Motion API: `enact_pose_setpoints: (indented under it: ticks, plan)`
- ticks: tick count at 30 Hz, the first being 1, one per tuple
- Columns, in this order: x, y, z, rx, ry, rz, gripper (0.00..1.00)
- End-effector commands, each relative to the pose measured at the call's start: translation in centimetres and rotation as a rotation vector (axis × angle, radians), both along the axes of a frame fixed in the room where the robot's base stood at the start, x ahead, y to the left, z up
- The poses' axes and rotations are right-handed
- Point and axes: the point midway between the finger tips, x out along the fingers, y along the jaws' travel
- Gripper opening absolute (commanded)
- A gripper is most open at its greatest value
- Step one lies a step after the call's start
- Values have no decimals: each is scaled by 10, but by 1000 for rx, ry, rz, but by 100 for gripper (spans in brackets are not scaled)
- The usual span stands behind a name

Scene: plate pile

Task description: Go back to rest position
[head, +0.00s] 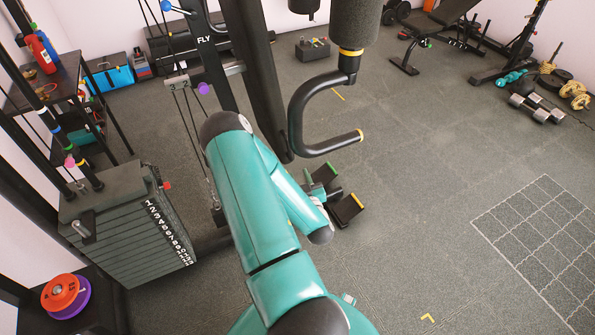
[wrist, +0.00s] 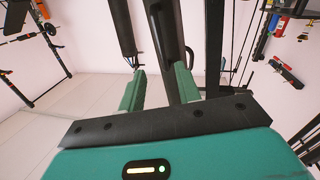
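My gripper (wrist: 158,82) shows in the wrist view with its two green fingers spread apart. Dark machine posts (wrist: 162,30) show between and behind the fingers. I see nothing held. In the head view my teal arm rises from the bottom and folds at the elbow; the gripper's fingers cannot be made out there. An orange plate (head: 60,292) lies on a purple plate (head: 72,300) at the lower left of the head view.
A weight machine with a numbered stack (head: 130,225) stands left of my arm. Its curved black handle (head: 305,115) and padded roller (head: 355,22) are close to the arm. Dumbbells (head: 537,108) lie at the upper right. Floor on the right is mostly clear.

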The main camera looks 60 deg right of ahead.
Motion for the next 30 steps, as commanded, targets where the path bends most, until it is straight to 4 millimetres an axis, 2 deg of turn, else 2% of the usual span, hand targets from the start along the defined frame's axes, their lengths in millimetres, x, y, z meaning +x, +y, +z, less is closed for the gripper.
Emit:
enact_pose_setpoints:
  ticks: [17,20,23,30]
  plan:
    - [0,0,0,0,0,0,33]
    - [5,-1,4,7,-2,-6,33]
    - [20,-2,13,32,1,-21,33]
    - [83,8,53,167,32,-68,33]
